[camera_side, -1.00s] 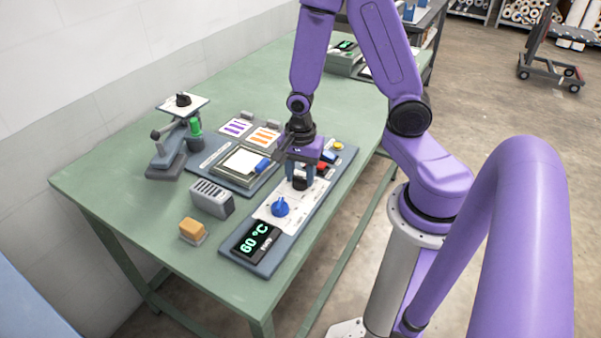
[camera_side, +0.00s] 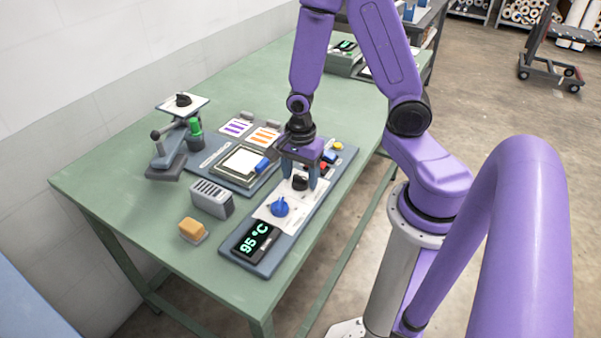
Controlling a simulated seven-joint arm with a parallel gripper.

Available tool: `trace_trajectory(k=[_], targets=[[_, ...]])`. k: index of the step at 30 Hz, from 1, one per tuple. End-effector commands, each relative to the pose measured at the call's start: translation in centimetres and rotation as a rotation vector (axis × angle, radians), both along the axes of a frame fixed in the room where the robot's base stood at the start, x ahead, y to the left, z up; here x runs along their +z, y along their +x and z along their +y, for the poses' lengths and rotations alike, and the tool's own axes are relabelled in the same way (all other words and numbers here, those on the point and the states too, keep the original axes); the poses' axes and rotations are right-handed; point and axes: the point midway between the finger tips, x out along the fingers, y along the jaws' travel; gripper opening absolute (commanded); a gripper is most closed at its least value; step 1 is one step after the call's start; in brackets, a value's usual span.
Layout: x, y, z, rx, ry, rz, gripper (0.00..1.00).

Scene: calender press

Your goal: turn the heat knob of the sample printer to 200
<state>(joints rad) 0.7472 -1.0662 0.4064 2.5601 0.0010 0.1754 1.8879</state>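The sample printer's long grey panel (camera_side: 262,262) lies on the green table. Its display (camera_side: 255,241) reads 95 °C. A blue pointer knob (camera_side: 280,207) sits on the white dial plate next to the display. A black knob (camera_side: 300,183) sits just behind it on the same plate. My gripper (camera_side: 301,178) points down over the black knob, with one finger on each side. The fingers look spread, with a gap to the knob. The knob labels are too small to read.
Red, blue and yellow buttons (camera_side: 338,146) are at the panel's far end. A flat press bed (camera_side: 241,163) with a blue handle lies left of the gripper. A grey vented box (camera_side: 212,199), an orange block (camera_side: 192,229) and a small stand (camera_side: 166,160) occupy the table's left.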

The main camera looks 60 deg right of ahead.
Motion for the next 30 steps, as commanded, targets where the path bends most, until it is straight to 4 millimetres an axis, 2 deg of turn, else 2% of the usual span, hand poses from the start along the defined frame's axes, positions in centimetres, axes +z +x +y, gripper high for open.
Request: trace_trajectory(k=[10,14,30], targets=[[0.1,0.0,0.0,-0.001,0.000,-0.001,0.69],[0.7,0.1,0.0,-0.001,0.001,-0.003,0.69],[7.0,0.2,0.0,-0.001,0.002,-0.008,0.69]])
